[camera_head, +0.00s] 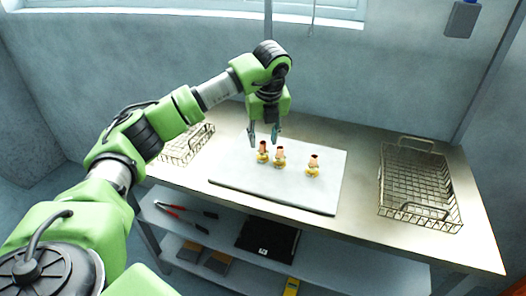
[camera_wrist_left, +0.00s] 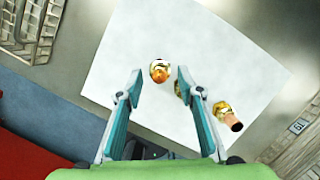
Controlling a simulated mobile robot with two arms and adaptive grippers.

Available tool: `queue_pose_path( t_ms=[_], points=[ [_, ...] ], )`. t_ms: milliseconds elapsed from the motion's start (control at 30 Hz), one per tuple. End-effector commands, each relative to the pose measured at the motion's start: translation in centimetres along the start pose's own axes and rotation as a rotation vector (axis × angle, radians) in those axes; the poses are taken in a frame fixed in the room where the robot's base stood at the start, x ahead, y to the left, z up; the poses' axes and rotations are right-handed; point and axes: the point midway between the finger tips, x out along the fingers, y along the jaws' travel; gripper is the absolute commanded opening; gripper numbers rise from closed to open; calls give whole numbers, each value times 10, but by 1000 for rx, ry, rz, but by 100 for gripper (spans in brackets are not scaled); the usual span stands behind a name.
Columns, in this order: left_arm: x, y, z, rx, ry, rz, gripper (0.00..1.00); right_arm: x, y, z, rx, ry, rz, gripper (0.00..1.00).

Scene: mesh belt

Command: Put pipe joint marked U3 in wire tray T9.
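Three yellow pipe joints with copper-coloured ends stand on a white board: a left one (camera_head: 262,157), a middle one (camera_head: 279,161) and a right one (camera_head: 313,170) set apart. No U3 marking is readable on any. My left gripper (camera_head: 264,137) points down just above the left and middle joints; its fingers (camera_wrist_left: 153,85) are spread with nothing clearly held. One wire tray (camera_head: 187,148) is at the table's left, partly behind my arm; another (camera_head: 425,190) is at the right. A small tag (camera_wrist_left: 298,125) on a tray in the wrist view is not surely legible. My right gripper is not seen.
The white board (camera_head: 320,195) lies mid-table, with bare tabletop (camera_head: 365,205) between it and the right tray. Wall is behind. The shelf below holds red-handled tools (camera_head: 188,211), a black flat item (camera_head: 267,240) and a yellow item (camera_head: 291,286).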

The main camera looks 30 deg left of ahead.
Motion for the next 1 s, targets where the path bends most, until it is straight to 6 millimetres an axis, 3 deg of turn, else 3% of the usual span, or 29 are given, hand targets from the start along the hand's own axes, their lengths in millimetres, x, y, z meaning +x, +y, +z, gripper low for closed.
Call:
queue_pose_path(
  t_ms=[200, 433, 467, 600, 1000],
  points=[
    [24, 1, -1, 1, 1, 0, 34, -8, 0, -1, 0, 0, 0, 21],
    [26, 0, -1, 1, 0, -1, 34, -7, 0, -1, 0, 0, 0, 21],
    [26, 0, -1, 1, 0, -1, 32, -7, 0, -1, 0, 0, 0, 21],
    [26, 0, -1, 1, 0, -1, 0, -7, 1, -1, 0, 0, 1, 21],
    [24, 0, 0, 0, -1, -3, 0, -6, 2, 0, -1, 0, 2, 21]
  ],
)
